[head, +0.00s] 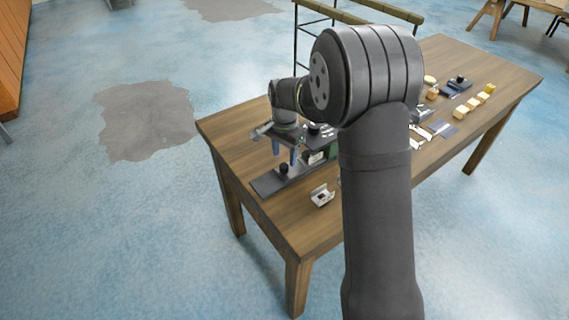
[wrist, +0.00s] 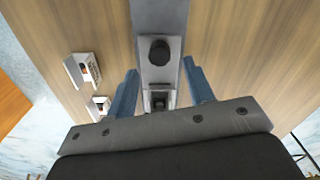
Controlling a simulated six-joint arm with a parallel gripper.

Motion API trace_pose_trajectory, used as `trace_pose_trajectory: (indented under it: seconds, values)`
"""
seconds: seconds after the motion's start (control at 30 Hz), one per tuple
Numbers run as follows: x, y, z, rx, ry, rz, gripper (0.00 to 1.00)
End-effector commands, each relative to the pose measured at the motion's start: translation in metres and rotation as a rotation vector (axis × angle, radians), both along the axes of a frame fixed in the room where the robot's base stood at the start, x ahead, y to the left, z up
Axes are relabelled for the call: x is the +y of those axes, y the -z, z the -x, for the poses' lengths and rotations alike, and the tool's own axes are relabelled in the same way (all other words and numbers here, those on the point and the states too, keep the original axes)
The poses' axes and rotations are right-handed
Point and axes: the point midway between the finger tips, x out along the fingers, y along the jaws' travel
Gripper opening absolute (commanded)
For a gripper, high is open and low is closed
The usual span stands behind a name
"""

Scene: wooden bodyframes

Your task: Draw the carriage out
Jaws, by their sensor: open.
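The carriage appears to be the grey block with a round black knob (wrist: 160,50) on a long grey rail (wrist: 160,14) in the wrist view. In the head view, the dark rail (head: 266,186) lies near the left end of the table, with the knob (head: 284,169) on top. My gripper (wrist: 160,67) is open, with one blue finger on each side of the rail and the knob between and just beyond the fingertips. It holds nothing. In the head view my gripper (head: 285,153) is above the rail, close behind the knob. My arm partly hides the assembly behind it.
A small silver bracket (head: 321,195) lies right of the rail; two small metal pieces show left of it in the wrist view (wrist: 84,70). Several blocks and tools lie farther along the wooden table (head: 234,128). Bare wood lies around the rail's near end.

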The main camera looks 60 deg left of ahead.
Motion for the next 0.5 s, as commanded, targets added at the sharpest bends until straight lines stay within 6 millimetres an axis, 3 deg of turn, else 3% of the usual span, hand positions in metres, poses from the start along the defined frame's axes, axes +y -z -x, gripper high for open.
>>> trace_pose_trajectory:
  seconds: [0.2,0.5]
  values:
    - [0.000,0.034,0.000,0.001,0.000,0.001,0.48]
    - [0.000,0.046,0.000,0.000,-0.001,0.000,0.48]
